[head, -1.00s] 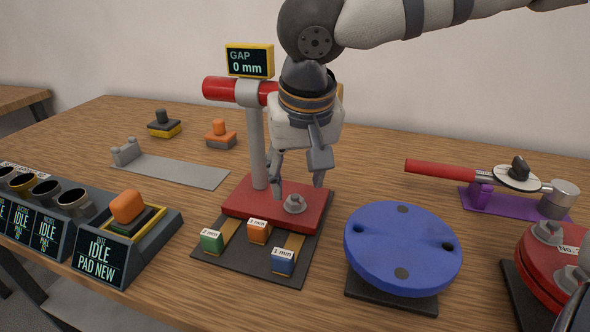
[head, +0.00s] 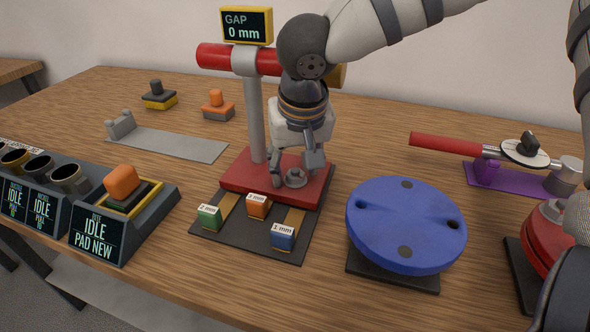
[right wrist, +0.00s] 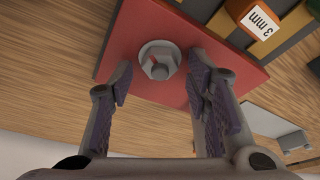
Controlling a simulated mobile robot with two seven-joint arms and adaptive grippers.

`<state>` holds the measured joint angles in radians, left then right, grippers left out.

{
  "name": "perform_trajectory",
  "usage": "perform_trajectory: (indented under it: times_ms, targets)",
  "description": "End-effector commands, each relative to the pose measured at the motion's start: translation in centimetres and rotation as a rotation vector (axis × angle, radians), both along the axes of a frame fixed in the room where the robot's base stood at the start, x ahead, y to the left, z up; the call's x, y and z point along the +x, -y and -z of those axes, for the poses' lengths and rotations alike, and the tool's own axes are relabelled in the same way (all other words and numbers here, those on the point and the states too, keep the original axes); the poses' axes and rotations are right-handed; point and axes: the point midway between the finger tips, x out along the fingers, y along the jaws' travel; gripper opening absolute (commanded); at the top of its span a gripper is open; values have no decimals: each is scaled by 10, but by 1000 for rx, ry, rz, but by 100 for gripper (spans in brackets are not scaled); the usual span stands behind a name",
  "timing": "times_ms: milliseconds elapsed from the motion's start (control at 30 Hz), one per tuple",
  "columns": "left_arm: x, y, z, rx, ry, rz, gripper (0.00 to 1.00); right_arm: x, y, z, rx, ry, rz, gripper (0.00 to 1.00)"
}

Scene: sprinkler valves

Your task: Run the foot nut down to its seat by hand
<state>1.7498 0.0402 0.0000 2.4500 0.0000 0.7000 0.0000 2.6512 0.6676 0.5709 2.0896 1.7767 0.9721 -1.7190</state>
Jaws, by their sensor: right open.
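The foot nut (head: 296,179) is a grey hex nut on a round flange, on the red base plate (head: 235,185) of the gauge stand. It also shows in the right wrist view (right wrist: 159,62), with a red mark on its top. My right gripper (head: 297,177) is open and reaches down over the nut. In the right wrist view my right gripper (right wrist: 158,84) has one finger on each side of the nut, with gaps between. My left gripper is not in view.
The stand's post (head: 256,115) and red bar (head: 215,56) rise beside my right gripper, under a display (head: 246,26) reading GAP 0 mm. Green (head: 209,217), orange (head: 258,206) and blue (head: 283,237) blocks lie in front. A blue disc (head: 405,225) stands to the right.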

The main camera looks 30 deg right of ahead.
Motion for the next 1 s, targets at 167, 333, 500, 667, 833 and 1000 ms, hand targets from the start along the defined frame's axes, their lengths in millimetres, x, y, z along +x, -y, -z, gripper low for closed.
perform_trajectory:
  times_ms: [167,333,500,667,833,1000]
  targets:
    - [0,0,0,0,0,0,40,0,0,0,0,0,0,19]
    - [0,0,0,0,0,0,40,0,0,0,-1,0,0,0]
    - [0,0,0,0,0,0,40,0,0,0,-5,0,140,0]
    - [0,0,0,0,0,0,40,0,0,0,-2,0,303,0]
    - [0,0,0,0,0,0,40,0,0,0,0,1,302,32]
    - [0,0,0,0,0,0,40,0,0,0,0,1,300,48]
